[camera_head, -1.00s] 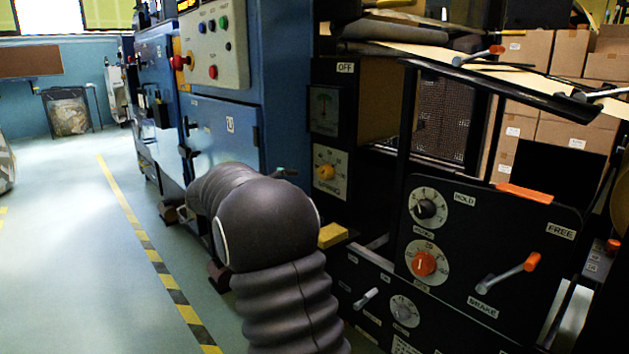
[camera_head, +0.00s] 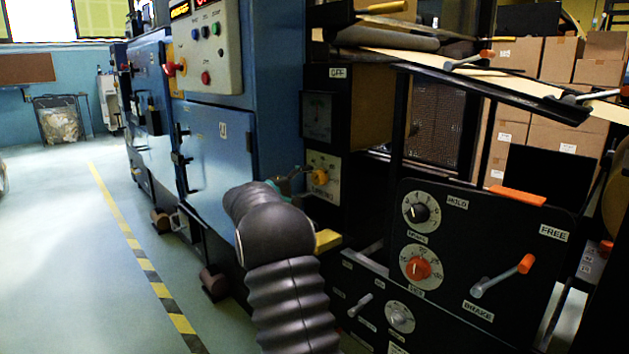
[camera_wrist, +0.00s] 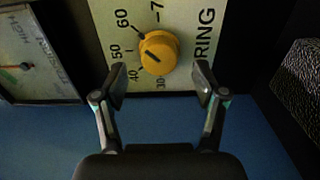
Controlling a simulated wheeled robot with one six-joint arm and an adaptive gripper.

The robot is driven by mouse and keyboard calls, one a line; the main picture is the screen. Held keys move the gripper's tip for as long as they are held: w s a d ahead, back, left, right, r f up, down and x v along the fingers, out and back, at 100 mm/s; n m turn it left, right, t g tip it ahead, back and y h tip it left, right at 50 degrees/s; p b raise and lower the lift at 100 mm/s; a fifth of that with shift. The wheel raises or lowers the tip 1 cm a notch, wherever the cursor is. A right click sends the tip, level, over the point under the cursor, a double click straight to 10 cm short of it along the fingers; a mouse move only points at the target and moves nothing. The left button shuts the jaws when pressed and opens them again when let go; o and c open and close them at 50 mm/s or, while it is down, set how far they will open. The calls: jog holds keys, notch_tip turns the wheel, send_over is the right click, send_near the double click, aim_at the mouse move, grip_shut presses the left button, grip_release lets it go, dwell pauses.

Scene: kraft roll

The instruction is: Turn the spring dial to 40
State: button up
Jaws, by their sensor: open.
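The spring dial is a yellow-orange knob (camera_wrist: 158,52) on a white scale plate (camera_wrist: 181,80) in the wrist view. It also shows in the head view as a yellow knob (camera_head: 320,177) on the dark cabinet. Numbers 30, 40, 50, 60 and 70 run around its left side. A short dark mark lies slantwise across the knob; I cannot tell its exact reading. My gripper (camera_wrist: 160,78) is open, with a fingertip to each lower side of the knob, apart from it. In the head view my gripper (camera_head: 285,180) is small, left of the knob.
A gauge (camera_wrist: 25,66) sits left of the plate in the wrist view. In the head view, a black panel (camera_head: 530,215) with two dials and a brake lever (camera_head: 502,276) stands at right. A blue cabinet (camera_head: 222,175) is at left. Open floor (camera_head: 50,260) lies further left.

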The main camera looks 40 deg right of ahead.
aim_at(315, 179)
jog(key=shift+w+d, duration=0.1)
jog(key=shift+d, duration=1.65)
jog(key=c, duration=1.1)
